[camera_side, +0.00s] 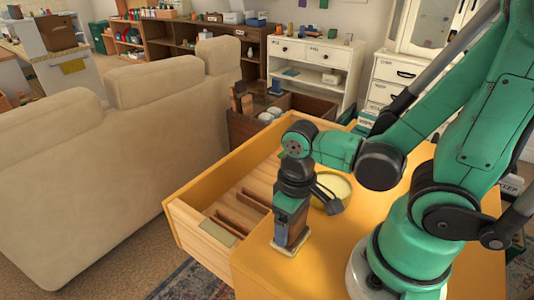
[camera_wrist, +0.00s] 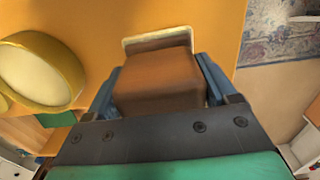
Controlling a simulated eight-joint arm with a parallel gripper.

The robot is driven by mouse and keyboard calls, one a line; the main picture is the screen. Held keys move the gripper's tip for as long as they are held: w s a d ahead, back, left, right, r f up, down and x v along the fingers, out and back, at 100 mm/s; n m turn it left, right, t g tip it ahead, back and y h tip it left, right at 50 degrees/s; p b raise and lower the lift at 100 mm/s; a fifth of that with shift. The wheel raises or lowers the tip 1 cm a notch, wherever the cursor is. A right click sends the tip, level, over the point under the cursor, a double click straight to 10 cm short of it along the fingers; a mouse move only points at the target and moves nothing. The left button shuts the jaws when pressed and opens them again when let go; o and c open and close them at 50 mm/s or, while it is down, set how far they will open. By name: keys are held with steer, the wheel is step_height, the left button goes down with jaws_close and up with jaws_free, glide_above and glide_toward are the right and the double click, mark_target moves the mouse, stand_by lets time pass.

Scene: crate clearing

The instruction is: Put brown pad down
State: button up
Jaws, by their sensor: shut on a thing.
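The brown pad (camera_wrist: 158,82) is a brown block with a pale layer at its far end. It sits between the blue fingers of my gripper (camera_wrist: 160,88) in the wrist view. In the side view my gripper (camera_side: 291,222) points down over the orange top (camera_side: 262,277), shut on the pad. The pad's pale lower edge (camera_side: 289,250) shows at or just above the top, near its edge on the drawer side. I cannot tell whether it touches. The fingers hide part of the pad's sides.
A round yellow dish (camera_side: 342,183) with a pale inside stands close behind my gripper; it also shows in the wrist view (camera_wrist: 72,62). An open wooden drawer (camera_side: 203,238) with dividers lies to the left. Clear orange top lies in front of the gripper.

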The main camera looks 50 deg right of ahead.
steer(key=shift+f, duration=0.1)
steer(key=o, duration=1.4)
steer(key=shift+f, duration=0.1)
steer(key=shift+c, duration=0.2)
steer(key=shift+r, duration=6.05)
steer(key=w+d+f+t, duration=0.1)
steer(key=w+t, duration=0.6)
steer(key=w, duration=0.1)
steer(key=shift+d, duration=0.4)
